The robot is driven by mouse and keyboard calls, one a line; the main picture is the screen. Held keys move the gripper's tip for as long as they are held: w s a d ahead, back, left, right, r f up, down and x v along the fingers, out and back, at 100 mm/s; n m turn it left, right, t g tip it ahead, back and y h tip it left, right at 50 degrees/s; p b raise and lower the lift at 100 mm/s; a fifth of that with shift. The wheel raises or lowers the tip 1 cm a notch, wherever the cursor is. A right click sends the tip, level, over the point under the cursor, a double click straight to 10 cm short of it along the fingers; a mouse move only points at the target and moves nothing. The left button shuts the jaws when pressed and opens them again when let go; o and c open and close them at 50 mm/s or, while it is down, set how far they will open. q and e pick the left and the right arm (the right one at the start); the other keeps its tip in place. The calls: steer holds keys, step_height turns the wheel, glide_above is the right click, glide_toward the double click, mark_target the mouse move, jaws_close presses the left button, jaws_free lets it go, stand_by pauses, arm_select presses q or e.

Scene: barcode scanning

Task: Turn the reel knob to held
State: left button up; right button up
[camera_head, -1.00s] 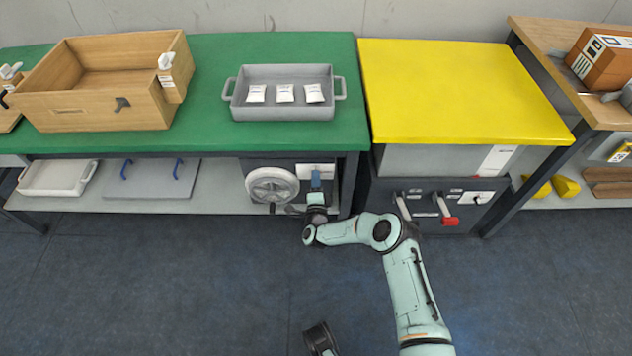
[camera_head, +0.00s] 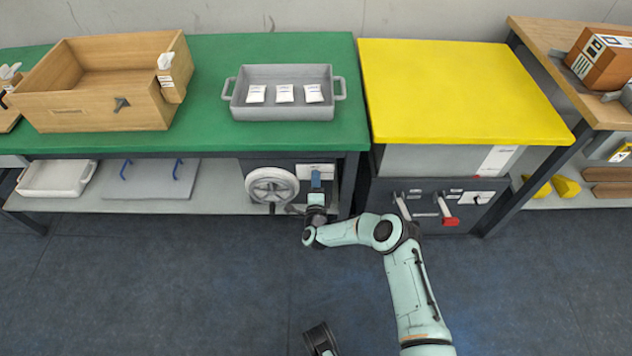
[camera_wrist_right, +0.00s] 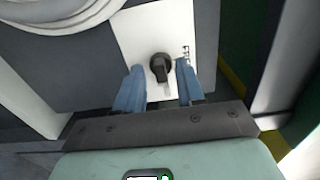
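The reel knob (camera_wrist_right: 160,68) is a small black knob on a white plate (camera_wrist_right: 130,40) in the right wrist view. Its bar points down toward my gripper, and small marks stand on the plate to its right. My right gripper (camera_wrist_right: 160,84) is open, with one blue finger on each side of the knob and gaps showing between. In the head view, my right gripper (camera_head: 316,182) is in front of the panel under the green bench and hides the knob. My left gripper (camera_head: 320,340) is at the bottom edge; its fingers cannot be made out.
A white reel wheel (camera_head: 271,185) is mounted left of the plate. The green bench (camera_head: 210,80) overhangs the panel. A dark cabinet (camera_head: 430,185) with levers stands to the right under the yellow top (camera_head: 460,90). The floor in front is clear.

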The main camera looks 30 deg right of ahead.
arm_select(q)
steer(key=shift+w+r, duration=0.1)
arm_select(e)
steer(key=shift+s, duration=0.1)
arm_select(q)
step_height(320, 180, up, 6)
steer(key=w+d+t+p, duration=0.1)
steer(key=w+d+p, duration=0.1)
steer(key=p, duration=0.2)
steer(key=shift+w, duration=0.2)
arm_select(e)
steer(key=v, duration=1.3)
steer(key=shift+a, duration=0.15)
arm_select(q)
steer(key=shift+d+r, duration=0.1)
